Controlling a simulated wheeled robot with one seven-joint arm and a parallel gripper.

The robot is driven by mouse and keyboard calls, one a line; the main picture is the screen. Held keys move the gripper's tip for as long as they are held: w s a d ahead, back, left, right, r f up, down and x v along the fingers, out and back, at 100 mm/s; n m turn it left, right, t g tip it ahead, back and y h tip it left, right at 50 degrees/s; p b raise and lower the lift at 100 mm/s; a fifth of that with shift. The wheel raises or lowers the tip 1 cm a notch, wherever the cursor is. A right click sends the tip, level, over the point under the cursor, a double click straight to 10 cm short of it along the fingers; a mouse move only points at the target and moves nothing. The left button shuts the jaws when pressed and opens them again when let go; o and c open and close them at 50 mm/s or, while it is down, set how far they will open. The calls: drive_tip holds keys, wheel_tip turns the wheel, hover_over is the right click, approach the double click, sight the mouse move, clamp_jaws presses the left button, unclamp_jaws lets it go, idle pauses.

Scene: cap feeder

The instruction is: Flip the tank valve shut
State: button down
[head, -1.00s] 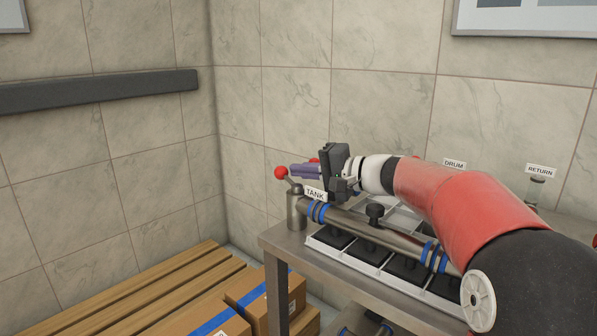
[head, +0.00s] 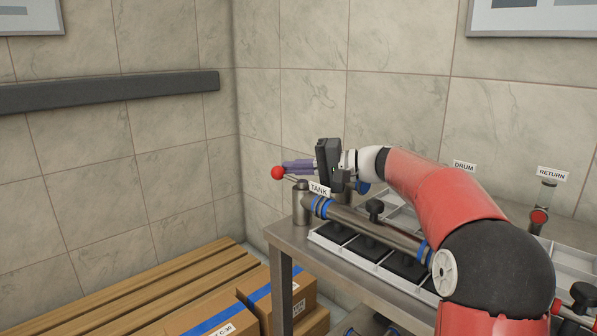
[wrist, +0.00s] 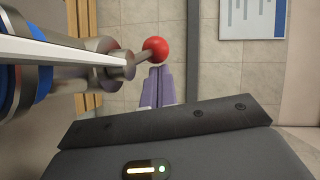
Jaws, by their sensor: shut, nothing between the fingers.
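The tank valve (head: 301,205) is a grey metal fitting at the left end of a steel pipe, beside the TANK label (head: 319,188). Its lever ends in a red ball (head: 278,172) and leans out to the left, slightly upward. My gripper (head: 284,167) has its purple fingers shut with nothing between them. The fingertips are right beside the ball. In the wrist view the closed fingers (wrist: 158,70) point at the red ball (wrist: 155,49), touching or almost touching it. The lever's rod runs left from the ball to the metal fitting (wrist: 105,62).
The pipe (head: 370,228) runs along the metal table (head: 284,236) over a tray of black blocks. DRUM (head: 464,166) and RETURN (head: 551,174) labels stand to the right.

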drive_tip(key=shift+s+a+n+g+p, duration=0.4)
drive_tip(key=shift+a+n+g+p, duration=0.25)
drive_tip(key=shift+g, duration=0.45)
idle(0.8)
drive_tip(key=v, duration=0.7)
drive_tip(key=shift+d+b, duration=0.35)
drive_tip(key=shift+d, duration=0.05)
drive_tip(key=shift+f, duration=0.1)
